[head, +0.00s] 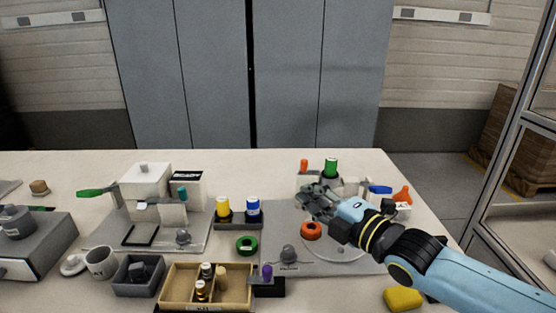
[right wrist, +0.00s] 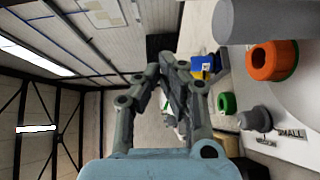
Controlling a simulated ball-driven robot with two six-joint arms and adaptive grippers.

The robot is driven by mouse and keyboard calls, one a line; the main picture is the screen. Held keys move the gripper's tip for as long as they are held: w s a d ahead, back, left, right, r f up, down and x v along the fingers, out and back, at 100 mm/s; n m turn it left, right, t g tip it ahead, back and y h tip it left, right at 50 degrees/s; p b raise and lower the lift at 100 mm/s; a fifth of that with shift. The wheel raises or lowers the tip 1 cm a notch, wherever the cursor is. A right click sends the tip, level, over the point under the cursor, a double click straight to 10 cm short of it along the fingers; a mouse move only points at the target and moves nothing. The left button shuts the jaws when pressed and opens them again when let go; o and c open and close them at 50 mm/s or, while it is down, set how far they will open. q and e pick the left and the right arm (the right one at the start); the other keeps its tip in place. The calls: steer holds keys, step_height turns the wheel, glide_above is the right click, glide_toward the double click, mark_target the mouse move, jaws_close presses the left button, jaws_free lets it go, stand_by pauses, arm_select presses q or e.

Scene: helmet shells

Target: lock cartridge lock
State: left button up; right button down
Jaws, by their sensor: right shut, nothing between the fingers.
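A station at the back right of the table in the head view holds a green cartridge (head: 331,167) upright. A blue-handled lever (head: 379,189) sticks out to its right and an orange knob (head: 304,165) stands at its left. Which part is the lock I cannot tell. My right gripper (head: 316,199) is shut and empty in front of this station and covers part of it. My left gripper is not in view.
An orange ring (head: 311,230) lies just below the right gripper. A green ring (head: 247,246), a grey knob (head: 288,254) and a rack (head: 239,221) with yellow and blue cartridges stand left of it. A white machine (head: 146,186) with a green-handled lever (head: 96,192) is farther left. A wooden tray (head: 180,271) is in front.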

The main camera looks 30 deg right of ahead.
steer(key=shift+w+d+r, duration=0.1)
steer(key=shift+w+r, duration=0.05)
steer(key=shift+w, duration=0.55)
steer(key=w+a+p, duration=0.1)
steer(key=w+p, duration=0.1)
steer(key=w, duration=0.7)
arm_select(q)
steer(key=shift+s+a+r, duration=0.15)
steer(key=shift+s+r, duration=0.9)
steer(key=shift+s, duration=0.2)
arm_select(e)
steer(key=d, duration=0.2)
steer(key=s+d, duration=0.1)
steer(key=shift+d, duration=0.4)
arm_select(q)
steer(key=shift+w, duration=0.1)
arm_select(e)
steer(key=shift+s+d, duration=0.1)
steer(key=shift+s, duration=0.05)
